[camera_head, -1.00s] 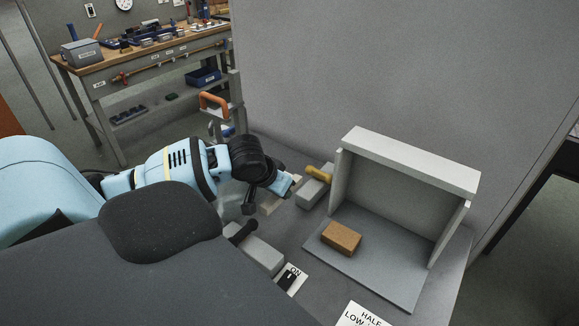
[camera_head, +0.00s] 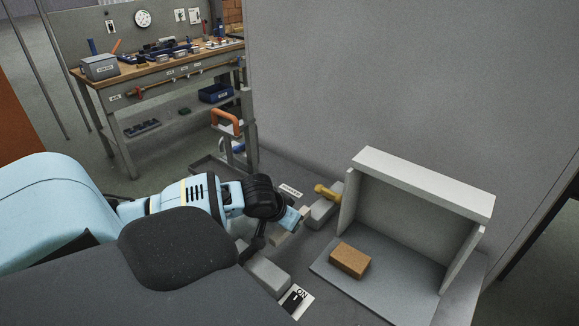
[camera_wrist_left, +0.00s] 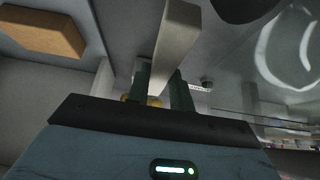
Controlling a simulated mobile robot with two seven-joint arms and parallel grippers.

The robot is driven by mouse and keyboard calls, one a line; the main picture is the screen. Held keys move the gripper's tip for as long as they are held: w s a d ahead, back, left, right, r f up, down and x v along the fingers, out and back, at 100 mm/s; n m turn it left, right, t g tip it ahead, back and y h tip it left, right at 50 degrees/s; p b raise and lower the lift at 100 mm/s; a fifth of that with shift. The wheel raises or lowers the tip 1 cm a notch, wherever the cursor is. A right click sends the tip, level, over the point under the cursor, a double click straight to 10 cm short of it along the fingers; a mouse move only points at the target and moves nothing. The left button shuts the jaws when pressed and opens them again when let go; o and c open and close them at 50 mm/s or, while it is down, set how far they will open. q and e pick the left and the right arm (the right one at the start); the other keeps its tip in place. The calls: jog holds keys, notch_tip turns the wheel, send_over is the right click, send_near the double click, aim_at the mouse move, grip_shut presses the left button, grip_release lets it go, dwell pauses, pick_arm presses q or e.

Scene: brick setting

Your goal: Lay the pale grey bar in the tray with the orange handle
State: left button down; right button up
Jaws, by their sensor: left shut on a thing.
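My left gripper (camera_head: 296,220) comes in from the left over the grey bench top and is shut on the pale grey bar (camera_wrist_left: 175,45). In the left wrist view the bar sticks out from between the two dark fingers (camera_wrist_left: 160,92). In the head view the gripper and wrist hide most of the bar. My right gripper is not in view.
An open-fronted pale grey box (camera_head: 420,180) stands right of my gripper, with a brown brick (camera_head: 350,260) on its floor plate. A yellow-knobbed part (camera_head: 326,192) lies beside it. A wooden workbench (camera_head: 160,65) with tools stands at the back left.

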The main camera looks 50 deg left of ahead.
aim_at(289, 241)
pick_arm(q)
notch_tip(289, 241, down, 4)
jog(key=shift+f, duration=0.25)
jog(key=shift+f, duration=0.1)
jog(key=c, duration=1.2)
grip_release()
jog(key=shift+c, duration=0.2)
